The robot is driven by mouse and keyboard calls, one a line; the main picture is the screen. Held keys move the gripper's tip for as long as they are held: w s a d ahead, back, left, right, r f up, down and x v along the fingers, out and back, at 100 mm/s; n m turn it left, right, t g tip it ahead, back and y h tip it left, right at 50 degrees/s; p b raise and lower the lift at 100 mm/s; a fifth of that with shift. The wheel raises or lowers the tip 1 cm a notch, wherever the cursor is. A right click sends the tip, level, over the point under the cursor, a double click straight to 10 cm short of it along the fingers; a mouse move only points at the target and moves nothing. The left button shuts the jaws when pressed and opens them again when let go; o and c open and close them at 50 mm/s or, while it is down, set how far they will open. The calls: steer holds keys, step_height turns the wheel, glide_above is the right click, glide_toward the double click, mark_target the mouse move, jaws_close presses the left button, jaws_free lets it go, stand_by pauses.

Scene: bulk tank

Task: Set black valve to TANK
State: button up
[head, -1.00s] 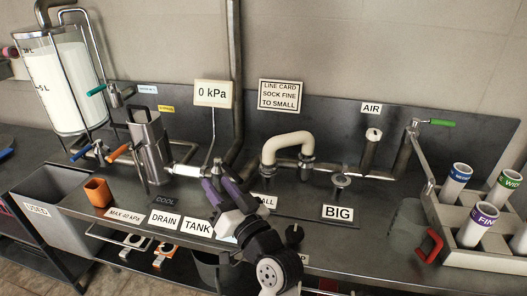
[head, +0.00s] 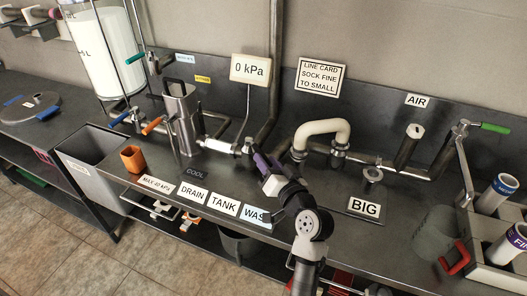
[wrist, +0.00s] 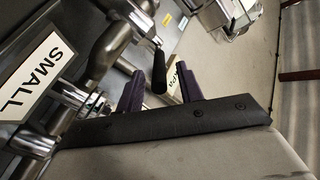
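The black valve handle (wrist: 158,76) shows in the wrist view as a dark rounded bar between my two purple fingers, with gaps visible on both sides. In the head view I cannot make out this handle behind my gripper. My gripper (head: 262,163) is open at the pipe junction behind the labels; it also shows in the wrist view (wrist: 162,74). The TANK label (head: 223,206) lies on the counter between the DRAIN label (head: 192,193) and the partly covered WASTE label (head: 254,215). Which label the handle points to I cannot tell.
A vertical pipe (head: 274,70) and the 0 kPa display (head: 250,69) stand behind my gripper. A cream curved pipe (head: 322,128) is to its right. A steel canister (head: 182,118) and an orange cup (head: 132,158) are to the left. The SMALL label (wrist: 36,76) is in the wrist view.

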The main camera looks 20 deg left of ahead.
mark_target(262, 155)
steer(key=shift+x, duration=1.4)
steer(key=shift+c, duration=0.4)
jaws_close()
